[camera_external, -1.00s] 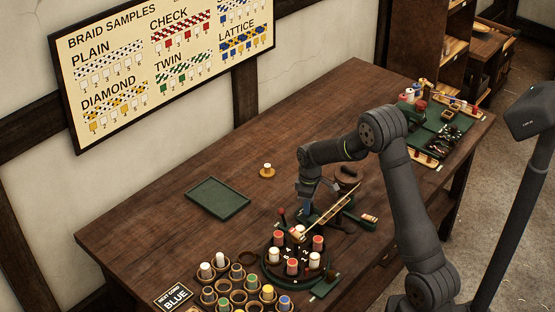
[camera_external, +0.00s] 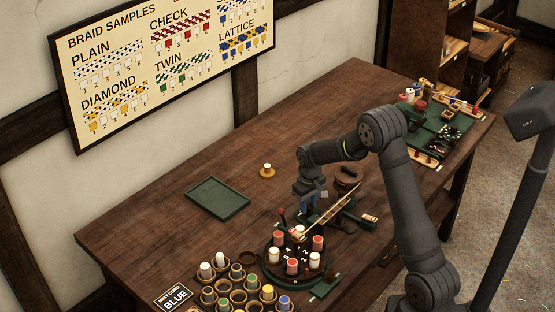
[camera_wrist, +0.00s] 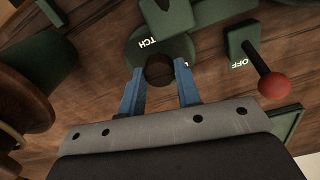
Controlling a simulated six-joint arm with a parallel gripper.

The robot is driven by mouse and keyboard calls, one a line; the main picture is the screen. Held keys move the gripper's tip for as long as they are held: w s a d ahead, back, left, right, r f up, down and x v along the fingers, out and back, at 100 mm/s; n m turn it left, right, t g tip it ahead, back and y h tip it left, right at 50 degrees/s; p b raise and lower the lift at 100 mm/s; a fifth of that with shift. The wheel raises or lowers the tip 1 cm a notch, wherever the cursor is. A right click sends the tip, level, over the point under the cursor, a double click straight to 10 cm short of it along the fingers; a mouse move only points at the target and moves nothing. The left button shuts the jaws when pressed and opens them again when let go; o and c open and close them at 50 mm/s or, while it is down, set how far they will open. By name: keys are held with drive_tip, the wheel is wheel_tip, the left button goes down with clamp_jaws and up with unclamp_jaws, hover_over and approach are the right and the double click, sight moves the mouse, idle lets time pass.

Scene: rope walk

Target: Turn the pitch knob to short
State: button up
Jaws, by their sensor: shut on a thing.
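The pitch knob (camera_wrist: 159,72) is a small dark round knob on a green plate (camera_wrist: 139,48). White letters ending in "TCH" show on the plate in the wrist view, and part of another label is covered near the right finger. My gripper (camera_wrist: 159,68) has its two blue fingers on either side of the knob and is shut on it. In the external view my gripper (camera_external: 308,208) points down at the braiding machine, behind its round bobbin carrier (camera_external: 271,270). The knob is hidden there by my gripper, and I cannot read its setting.
A red-balled lever (camera_wrist: 273,84) beside an "OFF" label stands right of the knob. A wooden ladder-like strip (camera_external: 332,212) rises close to my gripper. A cup rack (camera_external: 236,296) stands in front, and a green tray (camera_external: 217,198) lies left.

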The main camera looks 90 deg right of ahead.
sight(309, 207)
idle(0.3)
drive_tip(key=o, duration=0.7)
wheel_tip(309, 207, up, 18)
drive_tip(key=shift+f, duration=0.25)
drive_tip(key=shift+a+f, duration=0.1)
drive_tip(key=shift+f, duration=0.05)
wheel_tip(309, 207, down, 17)
drive_tip(key=shift+f, duration=0.15)
idle(0.6)
